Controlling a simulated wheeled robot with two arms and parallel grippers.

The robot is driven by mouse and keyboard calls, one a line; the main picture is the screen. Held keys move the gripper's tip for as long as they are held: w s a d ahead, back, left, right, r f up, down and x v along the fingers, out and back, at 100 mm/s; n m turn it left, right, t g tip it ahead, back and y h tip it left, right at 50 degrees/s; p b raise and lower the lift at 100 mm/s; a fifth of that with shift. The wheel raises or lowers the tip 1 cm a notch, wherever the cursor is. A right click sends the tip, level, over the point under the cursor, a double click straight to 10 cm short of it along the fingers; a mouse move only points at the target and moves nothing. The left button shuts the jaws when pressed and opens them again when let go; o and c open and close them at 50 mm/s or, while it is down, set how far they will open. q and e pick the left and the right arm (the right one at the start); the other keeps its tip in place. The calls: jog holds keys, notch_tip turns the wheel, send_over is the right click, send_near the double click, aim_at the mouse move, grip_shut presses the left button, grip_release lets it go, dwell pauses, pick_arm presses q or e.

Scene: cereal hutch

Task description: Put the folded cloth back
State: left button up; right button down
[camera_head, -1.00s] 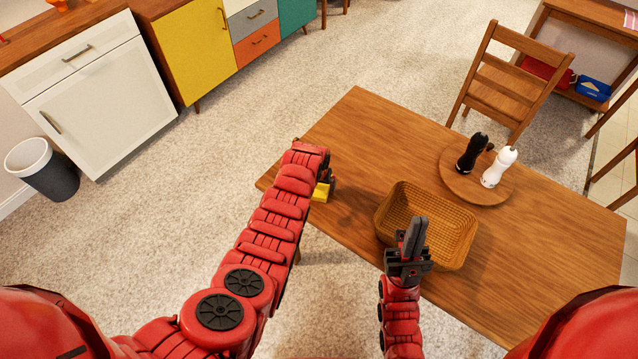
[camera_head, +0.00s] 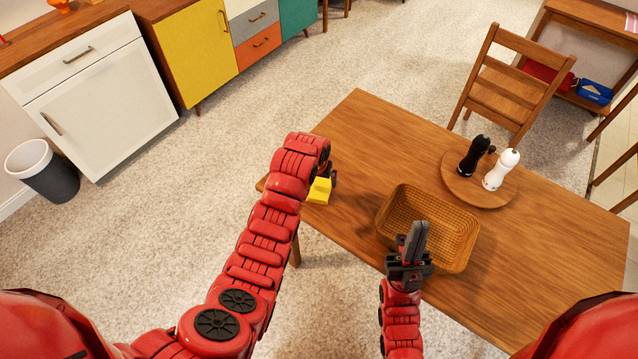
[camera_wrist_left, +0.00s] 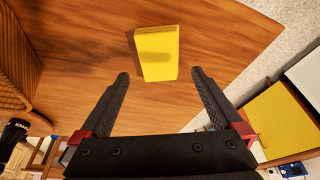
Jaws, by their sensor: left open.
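The yellow folded cloth (camera_head: 320,190) lies at the left end of the wooden table, partly hidden by my left arm. In the left wrist view the cloth (camera_wrist_left: 157,53) lies flat, just beyond and between the fingertips. My left gripper (camera_wrist_left: 160,80) is open and empty, above the table and apart from the cloth. In the head view my left gripper (camera_head: 331,177) is mostly hidden behind its own wrist. My right gripper (camera_head: 414,240) stands in front of the basket's near rim, its fingers close together; nothing shows between them.
A wicker basket (camera_head: 466,215) stands mid-table. A round wooden tray (camera_head: 479,193) behind it holds a black mill (camera_head: 472,156) and a white mill (camera_head: 498,170). A chair (camera_head: 508,90) stands at the far side. The table (camera_head: 361,130) is clear between cloth and basket.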

pick_arm(q)
jog(key=shift+b+v, duration=0.7)
jog(key=shift+v, duration=2.25)
